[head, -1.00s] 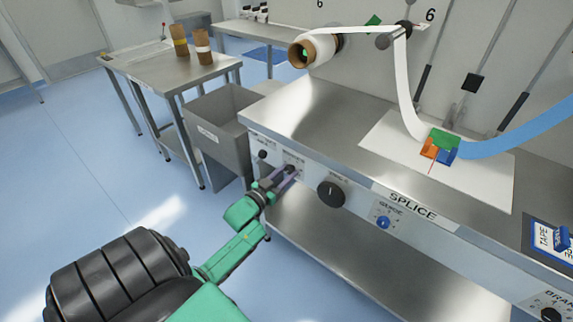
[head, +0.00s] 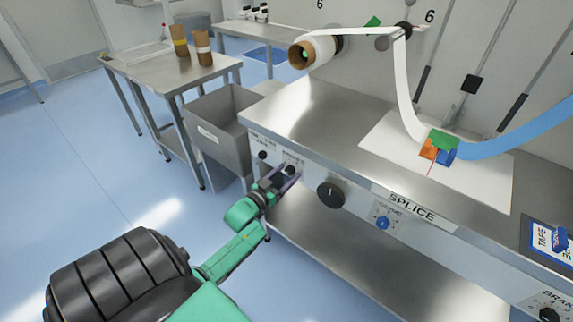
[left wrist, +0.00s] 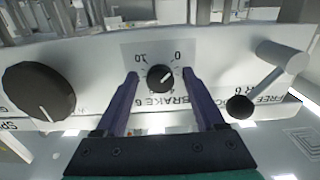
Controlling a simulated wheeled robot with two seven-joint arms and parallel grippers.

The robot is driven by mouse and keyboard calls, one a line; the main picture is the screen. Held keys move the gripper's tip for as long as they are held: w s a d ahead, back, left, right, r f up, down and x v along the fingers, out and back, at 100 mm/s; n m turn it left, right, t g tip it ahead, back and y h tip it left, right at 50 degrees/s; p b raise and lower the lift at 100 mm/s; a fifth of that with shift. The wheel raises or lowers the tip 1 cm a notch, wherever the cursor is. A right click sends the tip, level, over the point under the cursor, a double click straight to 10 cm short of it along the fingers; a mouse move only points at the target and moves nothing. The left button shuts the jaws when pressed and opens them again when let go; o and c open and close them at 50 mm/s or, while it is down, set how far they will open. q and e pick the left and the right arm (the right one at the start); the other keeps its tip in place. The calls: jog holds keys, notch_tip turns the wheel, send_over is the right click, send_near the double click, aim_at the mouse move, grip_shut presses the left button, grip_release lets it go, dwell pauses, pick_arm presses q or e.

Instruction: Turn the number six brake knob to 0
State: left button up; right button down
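The brake 6 knob (left wrist: 160,78) is a small black knob on a labelled plate in the left wrist view. Its white mark points to the upper right, roughly toward the printed 0; 10 is at the upper left. The same knob (head: 290,170) shows on the bench's front panel in the head view. My left gripper (left wrist: 160,76) is open, with one purple finger on each side of the knob and visible gaps between. In the head view, my left gripper (head: 288,182) is just below and in front of the knob. My right gripper is not in view.
A large black knob (left wrist: 40,90) is at the left in the wrist view, and a lever with a black ball (left wrist: 240,106) is at the right. In the head view, a grey bin (head: 215,130) stands left of the bench. The splice surface (head: 385,140) lies above the panel.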

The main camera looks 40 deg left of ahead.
pick_arm(q)
jog(key=s, duration=1.4)
jog(key=shift+s+d, duration=0.15)
jog(key=shift+s, duration=0.15)
jog(key=shift+f, duration=0.1)
jog(key=s+d+f+g, duration=0.2)
jog(key=s+f+g, duration=0.1)
jog(key=f, duration=0.6)
jog(key=s+d+f+g, duration=0.2)
jog(key=s+f+g, duration=0.1)
jog(key=f, duration=0.6)
jog(key=s+d+f+g, duration=0.2)
jog(key=s+f+g, duration=0.1)
jog(key=f, duration=0.7)
jog(key=s+d+f+m+g, duration=0.1)
jog(key=s+d+f+g, duration=0.2)
jog(key=s, duration=0.5)
jog(key=s+d+f+m+g, duration=0.2)
jog(key=s+f+g, duration=0.3)
jog(key=s+f, duration=0.3)
jog(key=shift+s+d, duration=0.35)
jog(key=shift+d, duration=0.55)
